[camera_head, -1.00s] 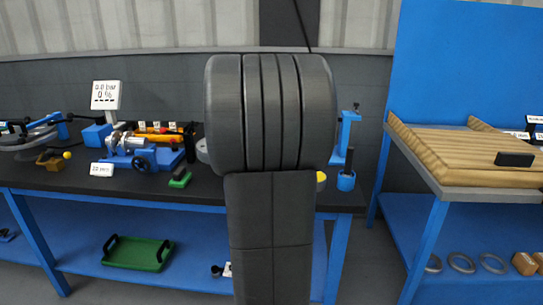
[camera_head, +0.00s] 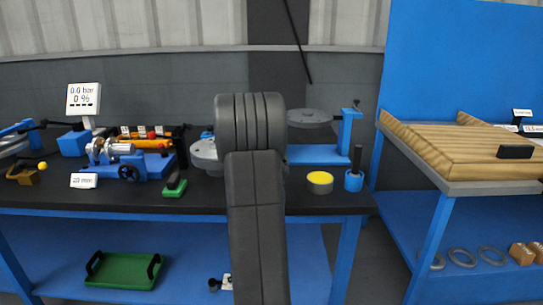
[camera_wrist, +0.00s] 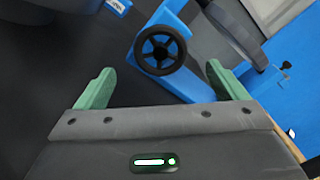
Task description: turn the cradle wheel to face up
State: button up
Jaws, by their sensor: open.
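My gripper (camera_wrist: 160,69) has two green fingers spread wide and empty. The wheel appears between and beyond the fingertips; I see no contact. In the head view my arm hides my gripper and the wheel. The cradle's blue base (camera_head: 318,154) and post (camera_head: 347,131) show right of my arm, with a grey flanged disc (camera_head: 310,117) above the base.
A yellow-topped round tin (camera_head: 320,182) and a blue cup (camera_head: 354,180) stand at the bench's front right. Left of my arm are a green-based block (camera_head: 175,186), a blue fixture with its own small handwheel (camera_head: 129,173), and a display (camera_head: 83,99). A wooden-topped table (camera_head: 460,150) stands right.

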jog(key=w, duration=0.8)
jog(key=shift+w, duration=0.2)
jog(key=c, duration=1)
